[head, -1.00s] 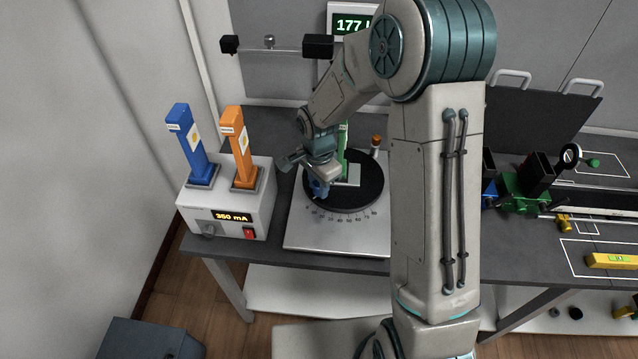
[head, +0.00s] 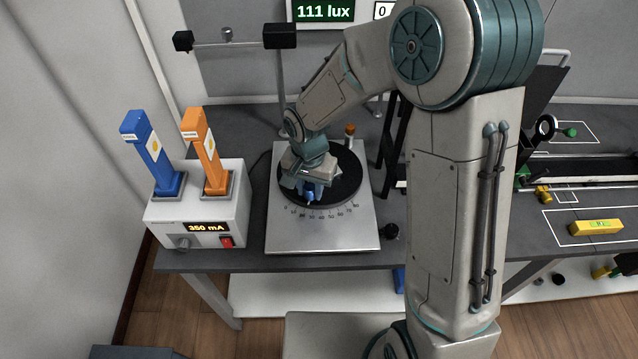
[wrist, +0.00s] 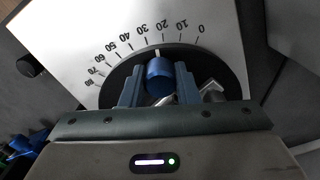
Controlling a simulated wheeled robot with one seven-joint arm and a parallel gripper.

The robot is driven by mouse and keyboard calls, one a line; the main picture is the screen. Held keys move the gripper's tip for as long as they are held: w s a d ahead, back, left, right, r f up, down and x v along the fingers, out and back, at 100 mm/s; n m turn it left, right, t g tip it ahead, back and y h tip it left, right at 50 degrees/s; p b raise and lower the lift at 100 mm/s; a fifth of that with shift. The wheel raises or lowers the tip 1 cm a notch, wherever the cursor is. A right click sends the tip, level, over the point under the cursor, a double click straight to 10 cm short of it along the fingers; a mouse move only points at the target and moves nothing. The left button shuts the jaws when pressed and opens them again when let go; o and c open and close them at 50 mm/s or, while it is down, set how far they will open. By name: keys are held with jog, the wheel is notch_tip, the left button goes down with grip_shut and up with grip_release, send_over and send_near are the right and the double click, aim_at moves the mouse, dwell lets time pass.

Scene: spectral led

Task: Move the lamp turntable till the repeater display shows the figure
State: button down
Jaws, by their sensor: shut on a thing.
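The lamp turntable is a black disc (head: 346,186) on a pale metal plate (head: 325,238) with a degree scale. In the wrist view the disc (wrist: 225,75) has a white mark close to the 20 line. My gripper (head: 308,190) is shut on the blue knob (wrist: 159,72) at the disc's front edge. In the wrist view the fingers of my gripper (wrist: 159,88) stand on either side of it.
A white supply box (head: 205,218) reading 350 mA stands left of the plate, holding a blue lamp (head: 150,150) and an orange lamp (head: 206,150).

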jog(key=c, duration=1.1)
grip_release()
jog(key=shift+r, duration=0.1)
notch_tip(320, 180, up, 14)
jog(key=shift+f, duration=0.2)
